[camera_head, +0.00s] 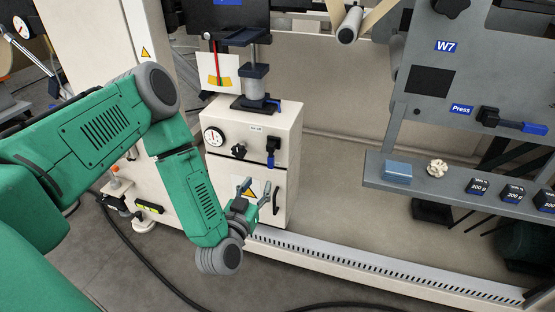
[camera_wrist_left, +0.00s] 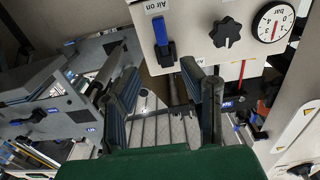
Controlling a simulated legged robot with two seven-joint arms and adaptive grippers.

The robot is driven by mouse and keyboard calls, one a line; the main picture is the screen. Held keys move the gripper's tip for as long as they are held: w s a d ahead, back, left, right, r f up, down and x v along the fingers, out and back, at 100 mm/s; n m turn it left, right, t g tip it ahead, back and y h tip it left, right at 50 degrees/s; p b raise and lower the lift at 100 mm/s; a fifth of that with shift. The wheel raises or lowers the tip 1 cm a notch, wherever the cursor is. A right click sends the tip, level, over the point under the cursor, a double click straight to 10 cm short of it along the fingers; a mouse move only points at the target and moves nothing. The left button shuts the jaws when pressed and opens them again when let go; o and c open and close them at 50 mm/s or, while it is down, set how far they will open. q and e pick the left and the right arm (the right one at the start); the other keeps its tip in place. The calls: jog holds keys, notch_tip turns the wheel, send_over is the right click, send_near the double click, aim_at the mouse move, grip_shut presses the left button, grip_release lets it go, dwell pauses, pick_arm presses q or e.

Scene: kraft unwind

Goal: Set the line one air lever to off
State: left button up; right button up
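The air lever (camera_head: 272,150) is on the front of the cream cabinet (camera_head: 285,190), right of a black knob (camera_head: 238,150). Its blue handle end shows low in the head view. In the left wrist view, the lever (camera_wrist_left: 164,48) is near the top, by an upside-down label reading "Air on" (camera_wrist_left: 155,6). My left gripper (camera_head: 257,190) is in front of the cabinet below the lever, fingers spread. The left wrist view shows its two fingers (camera_wrist_left: 165,100) apart with nothing between them. They do not appear to touch the lever. My right gripper is out of view.
A pressure gauge (camera_head: 214,137) sits left of the knob. A black handle (camera_head: 276,194) is on the cabinet's lower front. A clamp stand (camera_head: 256,88) stands on top. A grey shelf (camera_head: 455,191) with several black weights is at right.

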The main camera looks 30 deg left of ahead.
aim_at(269, 162)
pick_arm(q)
jog(key=b+x, duration=0.1)
jog(key=x, duration=0.4)
jog(key=b+x, duration=0.2)
jog(key=x, duration=0.4)
jog(key=shift+a+f, duration=0.2)
jog(key=shift+a, duration=0.05)
jog(key=shift+w+d+r+b, duration=0.15)
jog(key=shift+w+r+b, duration=0.05)
jog(key=shift+w+b, duration=0.2)
jog(key=shift+f, duration=0.1)
grip_shut()
